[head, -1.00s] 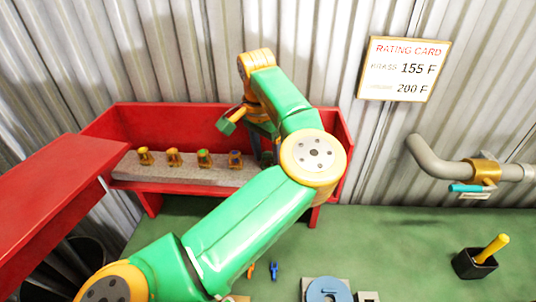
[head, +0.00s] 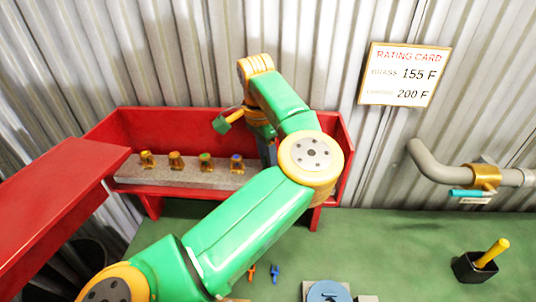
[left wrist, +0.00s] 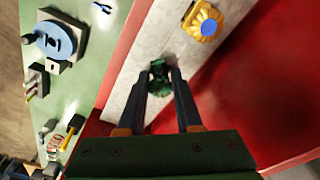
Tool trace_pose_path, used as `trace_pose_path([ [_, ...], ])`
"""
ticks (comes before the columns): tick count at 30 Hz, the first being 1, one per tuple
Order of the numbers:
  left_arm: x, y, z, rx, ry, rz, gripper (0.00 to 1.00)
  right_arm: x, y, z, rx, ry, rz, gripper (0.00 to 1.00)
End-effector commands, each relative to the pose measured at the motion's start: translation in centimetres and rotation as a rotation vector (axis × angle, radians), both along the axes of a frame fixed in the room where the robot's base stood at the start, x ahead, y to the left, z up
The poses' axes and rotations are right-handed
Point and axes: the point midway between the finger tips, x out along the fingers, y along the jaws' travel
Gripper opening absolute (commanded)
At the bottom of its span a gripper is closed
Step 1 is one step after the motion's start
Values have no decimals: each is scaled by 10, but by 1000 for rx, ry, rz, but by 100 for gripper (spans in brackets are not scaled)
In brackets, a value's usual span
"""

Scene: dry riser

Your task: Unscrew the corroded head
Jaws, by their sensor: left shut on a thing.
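My left gripper (left wrist: 160,85) is shut on a dark green, corroded-looking head (left wrist: 159,70) over the pale grey block (left wrist: 128,65) in the left wrist view. I cannot tell whether the head is seated in the block or raised. In the head view, my left arm reaches into the red cabinet at the block's right end; the arm hides the held head. Several brass heads stand in a row on the block, among them one with a blue centre (head: 237,163), also in the left wrist view (left wrist: 208,26), and one with a green centre (head: 206,161). My right gripper is not in view.
The red cabinet (head: 125,124) has walls close around the gripper. A rating card (head: 404,74) hangs on the corrugated wall. A grey pipe with a brass fitting (head: 485,177) is at right. A black holder with a yellow handle (head: 475,268) stands on the green bench (head: 410,250).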

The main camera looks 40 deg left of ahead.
Motion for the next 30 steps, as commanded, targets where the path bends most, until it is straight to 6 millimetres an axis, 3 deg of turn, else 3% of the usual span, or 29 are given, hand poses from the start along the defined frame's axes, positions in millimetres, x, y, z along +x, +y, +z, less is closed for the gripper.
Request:
trace_pose_path([
  [4, -1, -2, 0, -4, 6, 231, 0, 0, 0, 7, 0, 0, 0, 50],
  [12, -1, -2, -1, -5, 6, 269, 0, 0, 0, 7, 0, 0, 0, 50],
  [19, -1, -3, 1, -4, 7, 702, 0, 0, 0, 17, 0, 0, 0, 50],
  [28, -1, -3, 0, -5, 8, 768, 0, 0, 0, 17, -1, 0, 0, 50],
  [30, -1, -4, 1, -5, 9, 883, 0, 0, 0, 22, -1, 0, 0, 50],
])
